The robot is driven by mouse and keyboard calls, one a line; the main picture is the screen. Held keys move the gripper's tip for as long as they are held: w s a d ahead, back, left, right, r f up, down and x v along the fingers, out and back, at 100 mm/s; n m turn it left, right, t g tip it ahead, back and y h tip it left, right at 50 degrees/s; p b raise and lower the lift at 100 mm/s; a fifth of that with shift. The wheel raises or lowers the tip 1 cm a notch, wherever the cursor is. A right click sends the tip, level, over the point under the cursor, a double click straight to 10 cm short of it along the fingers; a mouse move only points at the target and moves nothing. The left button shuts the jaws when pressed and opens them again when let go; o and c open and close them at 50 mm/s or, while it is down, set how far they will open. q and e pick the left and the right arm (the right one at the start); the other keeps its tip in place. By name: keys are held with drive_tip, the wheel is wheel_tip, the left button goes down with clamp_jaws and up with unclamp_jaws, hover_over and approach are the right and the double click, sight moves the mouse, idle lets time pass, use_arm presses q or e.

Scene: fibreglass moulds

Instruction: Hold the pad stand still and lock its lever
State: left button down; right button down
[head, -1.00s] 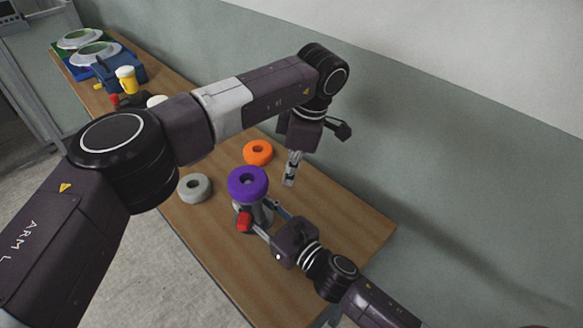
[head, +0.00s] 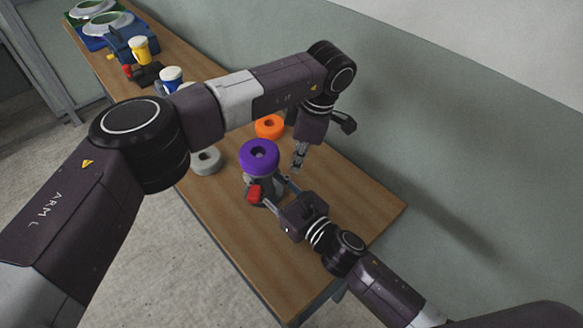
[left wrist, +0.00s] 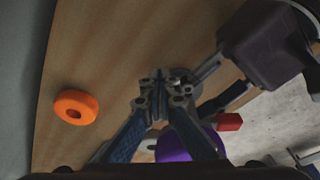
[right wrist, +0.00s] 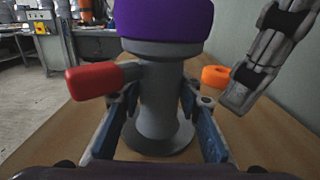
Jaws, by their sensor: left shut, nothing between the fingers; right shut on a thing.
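The pad stand (head: 262,186) is a grey post on a round flared base, upright on the wooden table. It also shows in the right wrist view (right wrist: 158,105). A purple ring pad (head: 260,156) sits on its top. A red lever (head: 255,193) sticks out from the post, to the left in the right wrist view (right wrist: 95,80). My right gripper (head: 276,190) is shut around the post below the lever. My left gripper (head: 297,166) is shut and empty, pointing down above the table, behind and to the right of the stand, apart from it.
An orange ring (head: 270,126) and a grey ring (head: 205,160) lie on the table (head: 228,222). Blue and yellow cups, a dark fixture and moulds on blue and green bases stand towards the far end. A wall (head: 450,150) runs along the right side.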

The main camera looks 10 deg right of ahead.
use_arm(q)
drive_tip(key=shift+s+a, duration=0.65)
drive_tip(key=shift+s, duration=0.2)
